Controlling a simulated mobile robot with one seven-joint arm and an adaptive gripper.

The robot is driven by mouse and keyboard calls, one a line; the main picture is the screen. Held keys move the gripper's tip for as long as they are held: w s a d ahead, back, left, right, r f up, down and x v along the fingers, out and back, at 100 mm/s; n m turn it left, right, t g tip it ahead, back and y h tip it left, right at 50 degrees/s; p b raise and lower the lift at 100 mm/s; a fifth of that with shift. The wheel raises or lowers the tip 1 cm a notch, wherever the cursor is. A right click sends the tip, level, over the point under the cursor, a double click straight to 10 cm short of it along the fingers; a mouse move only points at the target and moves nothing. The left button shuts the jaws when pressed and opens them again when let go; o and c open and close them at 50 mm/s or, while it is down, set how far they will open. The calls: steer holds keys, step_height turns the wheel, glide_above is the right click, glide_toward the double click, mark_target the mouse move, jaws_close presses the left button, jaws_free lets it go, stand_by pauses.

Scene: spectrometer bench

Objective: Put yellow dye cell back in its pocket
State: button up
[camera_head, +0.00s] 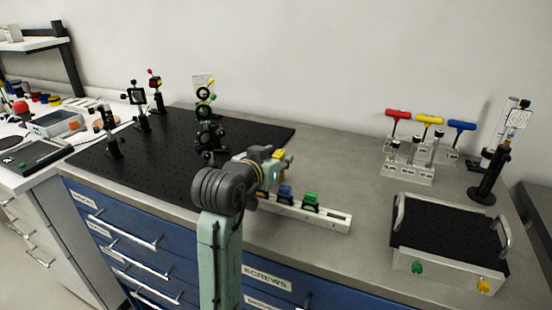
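A pale rack (335,222) lies near the bench's front edge. A blue cell (285,192) and a green cell (311,199) stand in it. A small yellow piece (278,154), likely the yellow dye cell, shows at the far side of my gripper (283,160), above the rack's left part. My arm covers the rack's left end, so any pocket there is hidden. My fingers are too small and covered to tell whether they are shut on the yellow piece or just beside it.
A black breadboard (245,134) with optics mounts lies behind and left. On the right are a stand with red, yellow and blue-handled tools (408,173), a black-topped box with handles (445,228) and a post mount (484,194). The bench's middle is clear.

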steer(key=shift+r, duration=0.2)
steer(key=b+v, duration=0.3)
steer(key=v, duration=0.9)
